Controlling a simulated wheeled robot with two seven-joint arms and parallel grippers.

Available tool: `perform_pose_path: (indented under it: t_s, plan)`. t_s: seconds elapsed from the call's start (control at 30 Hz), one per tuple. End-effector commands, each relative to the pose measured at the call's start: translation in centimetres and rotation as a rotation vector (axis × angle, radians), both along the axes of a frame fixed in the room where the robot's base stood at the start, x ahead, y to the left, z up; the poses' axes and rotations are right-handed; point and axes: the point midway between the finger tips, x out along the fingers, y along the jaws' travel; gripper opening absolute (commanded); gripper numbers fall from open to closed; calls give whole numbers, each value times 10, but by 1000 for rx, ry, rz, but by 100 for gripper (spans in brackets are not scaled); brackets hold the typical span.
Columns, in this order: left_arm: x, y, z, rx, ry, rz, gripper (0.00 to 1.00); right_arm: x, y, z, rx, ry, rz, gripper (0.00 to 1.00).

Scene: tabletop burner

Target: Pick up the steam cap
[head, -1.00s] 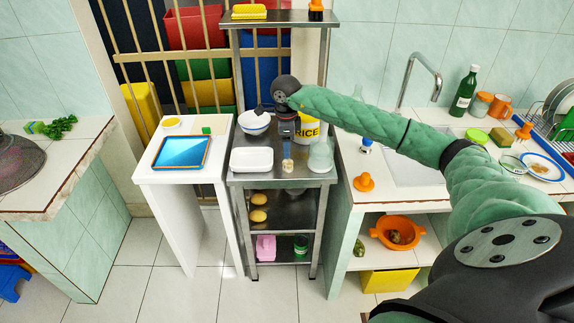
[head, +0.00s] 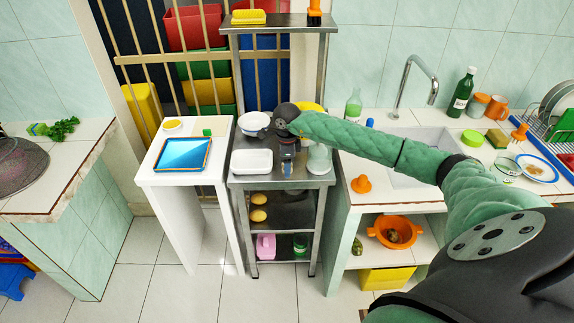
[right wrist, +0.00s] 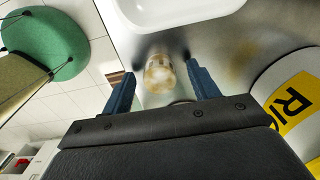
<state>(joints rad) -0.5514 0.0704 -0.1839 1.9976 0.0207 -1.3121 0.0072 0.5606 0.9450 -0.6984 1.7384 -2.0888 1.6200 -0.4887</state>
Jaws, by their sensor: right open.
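A small, pale brown and white cylindrical piece, seemingly the steam cap (right wrist: 158,78), stands on the metal cart top in the right wrist view. My right gripper (right wrist: 160,70) is open, with one blue finger on each side of the piece. I cannot tell whether the fingers touch it. In the head view my right gripper (head: 287,168) points down over the cart top, just right of a white tray, and hides the piece. My left gripper is not in view.
The white tray (head: 251,162) is close left of the gripper, and a clear glass vessel (head: 319,160) is close right. A white bowl (head: 254,121) stands behind. A yellow-labelled rice container (right wrist: 295,105) is nearby. A white side table (head: 153,181) adjoins the cart.

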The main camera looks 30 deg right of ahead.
Motion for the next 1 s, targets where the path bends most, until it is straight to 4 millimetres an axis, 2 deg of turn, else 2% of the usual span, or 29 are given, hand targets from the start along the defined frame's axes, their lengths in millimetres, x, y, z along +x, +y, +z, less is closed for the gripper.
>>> perform_pose_path:
  t_s: [0.13, 0.37, 0.6, 1.0]
  plan:
    - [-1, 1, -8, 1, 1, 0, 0, 0, 0, -5, -1, 1, 0, 60]
    - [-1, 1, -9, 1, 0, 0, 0, 0, 0, -6, 0, 0, 0, 60]
    - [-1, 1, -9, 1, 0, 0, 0, 0, 0, -6, 0, 0, 0, 13]
    - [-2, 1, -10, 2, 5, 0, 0, 1, 0, 0, 0, -2, 1, 12]
